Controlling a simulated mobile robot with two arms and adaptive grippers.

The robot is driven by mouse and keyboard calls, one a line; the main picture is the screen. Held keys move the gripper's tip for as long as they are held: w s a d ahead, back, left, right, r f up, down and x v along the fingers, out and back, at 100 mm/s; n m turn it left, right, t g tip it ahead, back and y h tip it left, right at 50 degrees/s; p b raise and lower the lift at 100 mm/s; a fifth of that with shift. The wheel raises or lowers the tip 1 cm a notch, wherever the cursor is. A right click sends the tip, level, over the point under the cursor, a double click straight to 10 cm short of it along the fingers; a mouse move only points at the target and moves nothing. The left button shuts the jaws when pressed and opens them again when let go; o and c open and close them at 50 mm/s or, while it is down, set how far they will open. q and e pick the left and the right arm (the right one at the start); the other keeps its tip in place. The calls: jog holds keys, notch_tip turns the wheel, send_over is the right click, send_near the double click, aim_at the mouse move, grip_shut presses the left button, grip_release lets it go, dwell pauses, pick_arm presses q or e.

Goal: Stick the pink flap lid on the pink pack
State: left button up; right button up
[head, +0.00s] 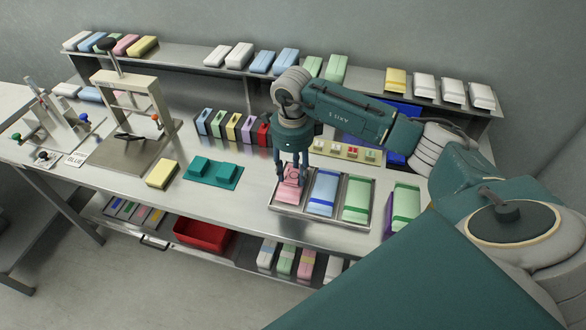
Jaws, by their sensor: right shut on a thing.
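The pink pack (288,198) lies in the left compartment of a metal tray (316,231) near the front of the table. My right gripper (292,178) points down over this compartment, its fingers shut on a small pink piece that looks like the pink flap lid (292,172). The lid is at the top of the pack; lid and pack blend in colour, and I cannot tell whether they touch. The fingers hide part of both. My left gripper is not in view.
Blue (323,192) and green (356,199) packs fill the tray's other compartments. A green-and-purple pack (404,208) stands to the right. A rack of small lids (347,151) is behind.

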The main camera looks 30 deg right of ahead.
dwell(0.3)
jog(key=shift+s+f+b, duration=0.1)
jog(key=shift+f+b, duration=0.3)
dwell(1.5)
jog(key=o, duration=0.8)
jog(key=shift+r, duration=0.2)
notch_tip(320, 180, up, 12)
jog(key=shift+a+f, duration=0.1)
jog(key=shift+f, duration=0.1)
